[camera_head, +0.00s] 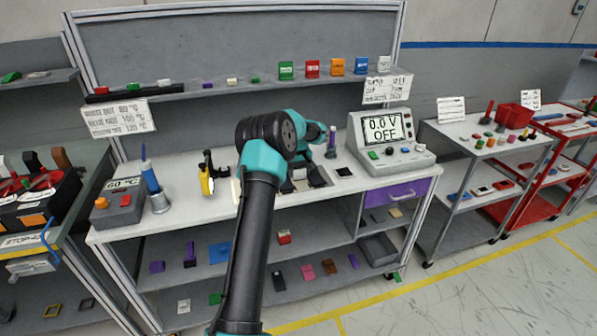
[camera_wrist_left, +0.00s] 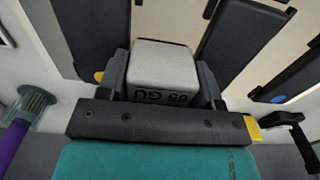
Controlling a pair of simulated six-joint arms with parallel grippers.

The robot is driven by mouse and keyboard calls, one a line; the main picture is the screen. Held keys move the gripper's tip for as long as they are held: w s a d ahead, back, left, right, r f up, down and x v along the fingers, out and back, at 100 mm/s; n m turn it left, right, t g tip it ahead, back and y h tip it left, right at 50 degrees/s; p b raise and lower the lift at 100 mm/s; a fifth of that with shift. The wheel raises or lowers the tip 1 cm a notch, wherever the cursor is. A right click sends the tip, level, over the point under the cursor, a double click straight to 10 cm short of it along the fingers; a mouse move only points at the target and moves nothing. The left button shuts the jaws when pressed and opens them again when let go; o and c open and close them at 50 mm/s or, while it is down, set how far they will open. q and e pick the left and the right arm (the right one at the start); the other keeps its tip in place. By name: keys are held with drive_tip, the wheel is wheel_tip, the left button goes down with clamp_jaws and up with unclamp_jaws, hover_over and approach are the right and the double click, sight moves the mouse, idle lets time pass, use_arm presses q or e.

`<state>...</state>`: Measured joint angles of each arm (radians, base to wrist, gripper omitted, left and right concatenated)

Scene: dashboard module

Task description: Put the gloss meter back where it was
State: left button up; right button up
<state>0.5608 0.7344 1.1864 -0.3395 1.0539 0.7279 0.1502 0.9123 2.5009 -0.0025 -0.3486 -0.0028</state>
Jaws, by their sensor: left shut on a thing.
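The gloss meter (camera_wrist_left: 163,68) is a pale grey block with dark "65 GU" lettering, which appears upside down in the left wrist view. My left gripper (camera_head: 306,184) is shut on it, with a dark finger on each side. In the head view the gripper is low over the middle of the workbench, and my arm mostly hides the meter. I cannot tell whether the meter touches the surface below. Dark flat panels (camera_wrist_left: 242,42) lie around it on a light surface. My right gripper is in neither view.
A purple-handled tool (camera_head: 331,140) stands just behind the gripper. A voltage box (camera_head: 390,138) reading "0.0 V OFF" stands to the right. A yellow-and-black tool (camera_head: 207,177) and a soldering station (camera_head: 116,207) are to the left. The white bench top (camera_head: 190,213) has clear room in front.

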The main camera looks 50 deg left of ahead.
use_arm(q)
drive_tip(key=shift+f, duration=0.2)
drive_tip(key=o, duration=0.9)
drive_tip(key=shift+f, duration=0.2)
drive_tip(key=shift+o, duration=0.9)
drive_tip(key=shift+d+f, duration=0.1)
drive_tip(key=shift+s, duration=0.1)
wheel_tip(320, 180, up, 13)
drive_tip(key=shift+o, duration=0.4)
